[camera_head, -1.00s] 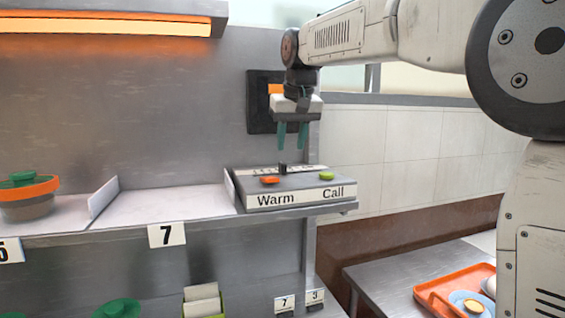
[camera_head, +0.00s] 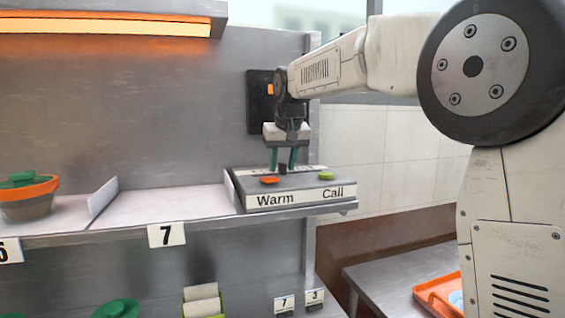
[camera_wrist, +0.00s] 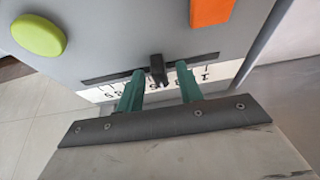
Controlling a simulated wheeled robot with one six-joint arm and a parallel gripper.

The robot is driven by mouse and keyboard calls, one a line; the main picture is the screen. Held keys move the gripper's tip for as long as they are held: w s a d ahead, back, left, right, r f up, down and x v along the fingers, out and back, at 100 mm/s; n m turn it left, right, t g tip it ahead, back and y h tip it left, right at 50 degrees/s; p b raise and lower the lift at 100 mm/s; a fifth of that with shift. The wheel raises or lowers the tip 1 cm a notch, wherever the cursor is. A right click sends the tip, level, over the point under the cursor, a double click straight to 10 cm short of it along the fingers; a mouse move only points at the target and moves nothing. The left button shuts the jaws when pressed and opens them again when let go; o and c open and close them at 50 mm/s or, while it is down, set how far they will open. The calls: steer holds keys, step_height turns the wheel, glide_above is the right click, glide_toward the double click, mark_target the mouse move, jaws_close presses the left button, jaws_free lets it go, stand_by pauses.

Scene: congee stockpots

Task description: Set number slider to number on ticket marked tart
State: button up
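The number slider's black knob (camera_wrist: 157,70) stands in a dark slot on the grey control box (camera_head: 290,187), in front of a white strip of numbers (camera_wrist: 205,76). The numbers appear upside down in the wrist view and are partly hidden by my fingers. My gripper (camera_head: 283,160) is lowered over the back of the box. In the wrist view, my gripper's (camera_wrist: 159,72) green fingers are apart, one on each side of the knob, with visible gaps. No ticket reading "tart" can be made out.
An orange button (camera_head: 270,180) marked Warm and a green button (camera_head: 327,176) marked Call sit on the box front. Left along the shelf is an orange-rimmed bowl (camera_head: 30,198). Cards in a green holder (camera_head: 202,300) stand below. An orange tray (camera_head: 438,294) is lower right.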

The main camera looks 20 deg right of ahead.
jaws_close()
steer(key=shift+d, duration=1.2)
steer(key=shift+a, duration=0.1)
jaws_free()
steer(key=v, duration=0.8)
steer(key=shift+f, duration=0.1)
